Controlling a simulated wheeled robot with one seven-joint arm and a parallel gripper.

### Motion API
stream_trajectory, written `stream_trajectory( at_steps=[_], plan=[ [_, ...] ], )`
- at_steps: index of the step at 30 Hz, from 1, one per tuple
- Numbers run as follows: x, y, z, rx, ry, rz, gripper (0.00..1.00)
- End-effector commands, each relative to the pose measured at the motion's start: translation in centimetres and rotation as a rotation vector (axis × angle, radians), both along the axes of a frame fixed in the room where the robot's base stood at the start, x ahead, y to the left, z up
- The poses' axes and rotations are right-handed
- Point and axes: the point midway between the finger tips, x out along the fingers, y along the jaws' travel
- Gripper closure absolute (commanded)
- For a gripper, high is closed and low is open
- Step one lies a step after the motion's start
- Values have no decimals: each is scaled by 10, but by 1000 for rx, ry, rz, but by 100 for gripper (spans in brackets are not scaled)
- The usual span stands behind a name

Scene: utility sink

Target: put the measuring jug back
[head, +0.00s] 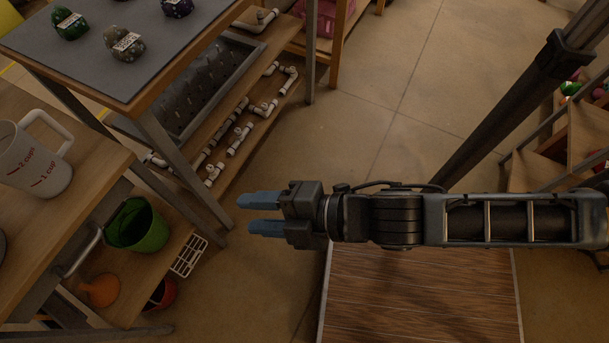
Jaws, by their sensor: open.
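The measuring jug (38,160) is white with red cup marks and a white handle. It stands upright on the wooden table (95,178) at the left edge of the head view, partly cut off by the frame. My gripper (262,214) is open and empty, its two blue fingers pointing left. It is over the floor gap to the right of the table, well apart from the jug.
Floor (400,100) is clear beyond my arm.

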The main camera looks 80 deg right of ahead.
Motion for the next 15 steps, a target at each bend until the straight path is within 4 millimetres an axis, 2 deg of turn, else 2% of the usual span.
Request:
stream_trajectory(
  at_steps=[1, 6, 10, 15],
  plan=[
    [-23, -2, 10, 145, 4, -40, 56],
    [-71, -10, 53, 613, -21, -184, 56],
    [-91, -17, 79, 855, -44, -268, 56],
    [-101, -22, 94, 994, -62, -318, 56]
  ],
)
